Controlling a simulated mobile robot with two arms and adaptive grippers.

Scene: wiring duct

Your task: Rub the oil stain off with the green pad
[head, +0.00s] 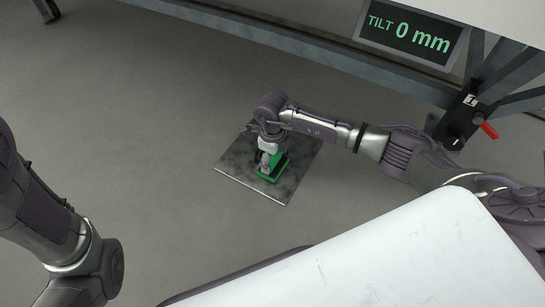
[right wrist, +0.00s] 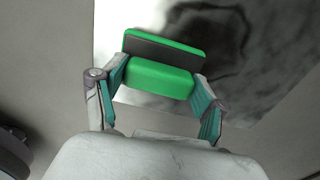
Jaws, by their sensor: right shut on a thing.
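My right gripper (head: 268,160) is shut on the green pad (head: 279,174), over a square metal plate (head: 286,190) on the floor. In the right wrist view the fingers (right wrist: 160,80) grip the sides of the pad's near green block; a dark grey layer and a wider green edge (right wrist: 166,41) lie beyond it. The oil stain (right wrist: 238,50) shows there as a dark, blotchy smudge on the plate, beyond and to the right of the pad. I cannot tell whether the pad touches the plate. My left arm shows at the left edge, but its gripper is out of view.
A metal frame (head: 300,45) runs across the top, with a display (head: 410,36) reading "TILT 0 mm". A red-handled lever (head: 488,130) sits on the frame at the right. The grey floor (head: 160,130) around the plate is clear.

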